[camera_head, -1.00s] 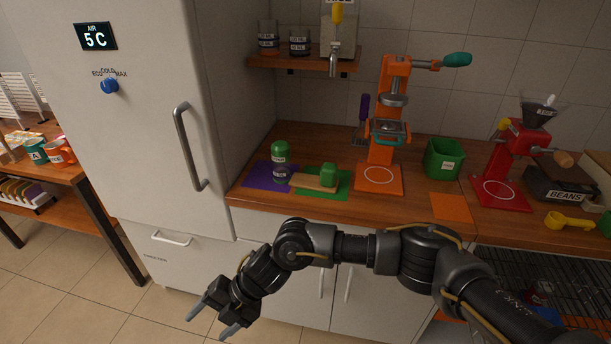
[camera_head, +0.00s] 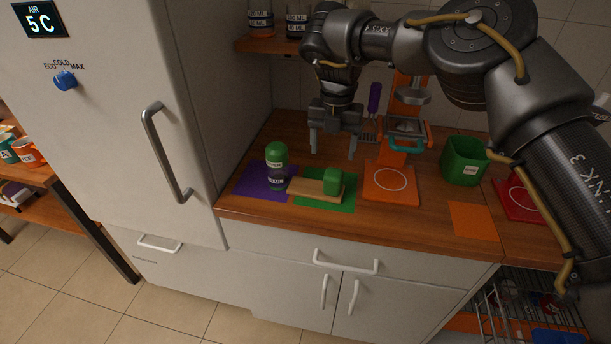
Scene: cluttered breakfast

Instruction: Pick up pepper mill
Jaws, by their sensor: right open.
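A small upright cylinder with a green top and a dark, labelled lower part (camera_head: 277,166) looks like the pepper mill. It stands on the purple mat (camera_head: 250,184) at the left end of the wooden counter. My right gripper (camera_head: 332,146) points down over the counter with its two fingers apart and nothing between them. It is to the right of the mill and appears behind it, not touching it. My left gripper is not in view.
A wooden board with a green block (camera_head: 332,181) lies on a green mat (camera_head: 344,203) right of the mill. An orange press (camera_head: 391,186) and a green bin (camera_head: 464,161) stand further right. A shelf (camera_head: 262,46) with dark jars hangs above. The fridge (camera_head: 110,130) borders the left.

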